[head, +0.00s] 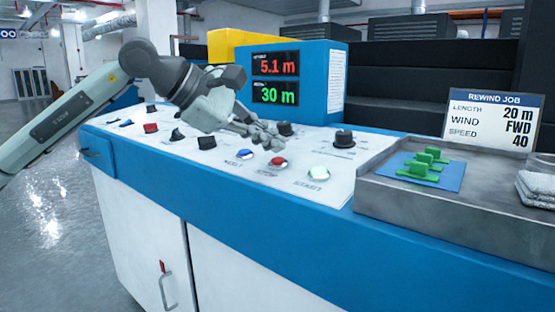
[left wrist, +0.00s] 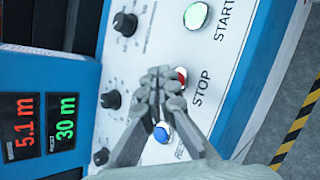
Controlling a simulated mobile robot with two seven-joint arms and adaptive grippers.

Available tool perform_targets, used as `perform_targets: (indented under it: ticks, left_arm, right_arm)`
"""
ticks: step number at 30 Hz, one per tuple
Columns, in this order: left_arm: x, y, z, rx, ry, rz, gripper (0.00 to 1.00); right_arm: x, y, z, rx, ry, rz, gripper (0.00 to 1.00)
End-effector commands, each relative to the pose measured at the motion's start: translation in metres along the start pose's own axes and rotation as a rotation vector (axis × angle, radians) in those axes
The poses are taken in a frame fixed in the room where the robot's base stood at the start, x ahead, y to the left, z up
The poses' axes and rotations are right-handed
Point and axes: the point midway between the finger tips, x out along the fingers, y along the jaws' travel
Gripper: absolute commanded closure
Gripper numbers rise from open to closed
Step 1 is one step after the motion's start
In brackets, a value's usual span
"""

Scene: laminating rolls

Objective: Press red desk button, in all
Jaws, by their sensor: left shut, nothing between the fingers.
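The red button (head: 277,162) is round and sits on the white desk panel above the word STOP, between a blue button (head: 245,154) and a pale green START button (head: 319,174). My left gripper (head: 272,138) is shut and empty, low over the panel just behind the red button. In the left wrist view, the shut fingertips (left wrist: 166,78) partly cover the red button (left wrist: 181,74); I cannot tell whether they touch it. The blue button shows beside the fingers (left wrist: 162,133). My right gripper is not in view.
The display box (head: 318,55) behind reads 5.1 m and 30 m. A metal tray (head: 380,200) with green parts on a blue mat is at right. A job card (head: 491,118) stands behind it.

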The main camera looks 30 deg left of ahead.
Motion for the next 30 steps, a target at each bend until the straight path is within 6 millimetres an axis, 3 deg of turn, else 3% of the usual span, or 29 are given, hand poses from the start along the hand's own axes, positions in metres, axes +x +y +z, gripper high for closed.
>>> perform_targets:
  ticks: [30]
  left_arm:
    - [0.0057, -0.0041, -0.0041, 0.0, 0.0, 0.001, 1.0]
  right_arm:
    - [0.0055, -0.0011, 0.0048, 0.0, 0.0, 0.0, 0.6]
